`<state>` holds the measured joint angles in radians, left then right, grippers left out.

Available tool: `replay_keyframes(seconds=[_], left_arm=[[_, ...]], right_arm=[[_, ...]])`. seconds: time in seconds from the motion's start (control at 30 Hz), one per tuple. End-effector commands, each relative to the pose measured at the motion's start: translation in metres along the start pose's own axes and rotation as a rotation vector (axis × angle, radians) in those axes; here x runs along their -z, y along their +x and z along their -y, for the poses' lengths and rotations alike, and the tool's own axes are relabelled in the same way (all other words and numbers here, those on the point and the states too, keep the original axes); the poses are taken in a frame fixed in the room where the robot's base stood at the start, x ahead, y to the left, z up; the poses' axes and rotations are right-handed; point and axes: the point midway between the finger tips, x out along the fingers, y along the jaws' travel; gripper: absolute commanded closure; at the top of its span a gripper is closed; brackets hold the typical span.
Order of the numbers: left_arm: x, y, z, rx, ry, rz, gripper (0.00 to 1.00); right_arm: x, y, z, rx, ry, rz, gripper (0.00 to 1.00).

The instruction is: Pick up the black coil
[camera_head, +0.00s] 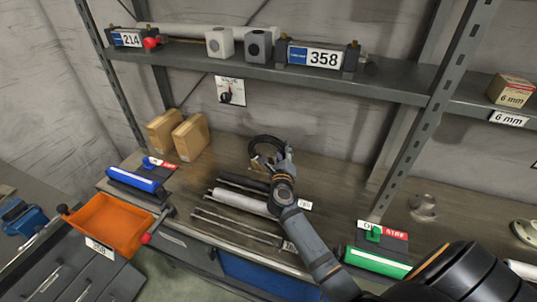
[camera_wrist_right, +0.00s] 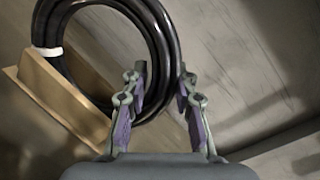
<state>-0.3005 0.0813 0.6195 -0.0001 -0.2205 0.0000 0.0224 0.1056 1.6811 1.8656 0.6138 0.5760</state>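The black coil (camera_head: 262,143) stands at the back of the workbench against the wall. In the right wrist view the coil (camera_wrist_right: 75,68) is a bundle of black loops with a white band, leaning by a tan wooden piece (camera_wrist_right: 60,95). My right gripper (camera_head: 284,158) is at the coil's right side. In the right wrist view its two fingers (camera_wrist_right: 161,78) are spread apart, with the coil's right edge showing between them. I cannot tell whether they touch it. My left gripper is not in view.
Two cardboard boxes (camera_head: 178,135) stand left of the coil. Dark and light rods (camera_head: 240,200) lie in front of it. A grey shelf (camera_head: 390,88) runs above. An orange bin (camera_head: 108,222) is at the left, a green item (camera_head: 377,262) at the right.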

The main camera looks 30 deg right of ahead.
Motion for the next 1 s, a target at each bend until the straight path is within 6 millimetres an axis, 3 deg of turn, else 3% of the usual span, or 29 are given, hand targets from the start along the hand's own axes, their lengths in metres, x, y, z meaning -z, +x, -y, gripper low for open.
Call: replay_keyframes(seconds=[0.13,0.47,0.73,1.0], left_arm=[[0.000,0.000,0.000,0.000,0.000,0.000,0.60],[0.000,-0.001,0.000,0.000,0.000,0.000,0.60],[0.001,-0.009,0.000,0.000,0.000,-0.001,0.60],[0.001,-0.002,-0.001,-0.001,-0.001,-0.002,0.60]], right_arm=[[0.001,0.000,0.000,-0.001,-0.001,-0.001,1.00],[-0.001,0.000,0.001,0.000,-0.002,-0.001,1.00],[-0.027,0.000,0.026,0.002,0.001,0.001,1.00],[0.012,-0.015,0.062,0.000,-0.011,0.003,1.00]])
